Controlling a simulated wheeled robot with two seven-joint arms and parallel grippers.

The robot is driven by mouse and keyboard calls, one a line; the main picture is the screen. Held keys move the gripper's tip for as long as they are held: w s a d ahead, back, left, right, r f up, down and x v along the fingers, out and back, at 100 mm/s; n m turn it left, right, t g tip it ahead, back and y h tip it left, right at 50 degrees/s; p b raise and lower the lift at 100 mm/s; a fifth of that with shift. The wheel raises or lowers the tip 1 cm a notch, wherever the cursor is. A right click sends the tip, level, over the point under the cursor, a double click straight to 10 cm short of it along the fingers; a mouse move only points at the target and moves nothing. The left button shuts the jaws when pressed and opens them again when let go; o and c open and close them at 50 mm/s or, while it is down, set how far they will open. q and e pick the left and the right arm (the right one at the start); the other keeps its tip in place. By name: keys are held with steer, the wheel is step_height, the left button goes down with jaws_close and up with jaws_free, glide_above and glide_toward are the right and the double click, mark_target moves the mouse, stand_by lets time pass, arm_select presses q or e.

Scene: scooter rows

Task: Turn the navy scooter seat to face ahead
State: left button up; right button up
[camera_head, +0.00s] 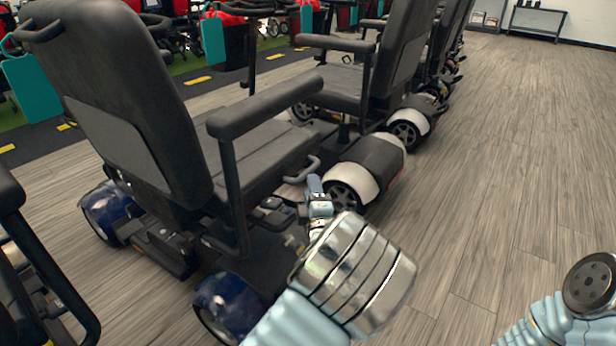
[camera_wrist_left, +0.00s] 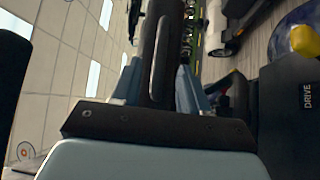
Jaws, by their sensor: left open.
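The navy scooter has a dark grey seat (camera_head: 262,155) with a tall backrest (camera_head: 125,105) and an armrest (camera_head: 265,105). Its navy rear fenders (camera_head: 232,302) show below. The seat front points to the right in the head view; its exact angle to the base is hard to tell. A looped grey handle (camera_head: 303,171) sticks out at the seat's near side. My left gripper (camera_head: 315,188) is open beside this handle. In the left wrist view its fingers (camera_wrist_left: 158,85) stand on either side of a dark rounded bar (camera_wrist_left: 160,45); contact is unclear. My right gripper is out of view.
A panel marked DRIVE (camera_wrist_left: 293,100) and a yellow knob (camera_wrist_left: 304,40) are at the right of the wrist view. A scooter with white fenders (camera_head: 368,165) stands close ahead in the row. Wood floor (camera_head: 500,160) is clear to the right.

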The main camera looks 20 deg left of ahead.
arm_select(q)
steer(key=x, duration=0.6)
steer(key=shift+s, duration=0.1)
jaws_close()
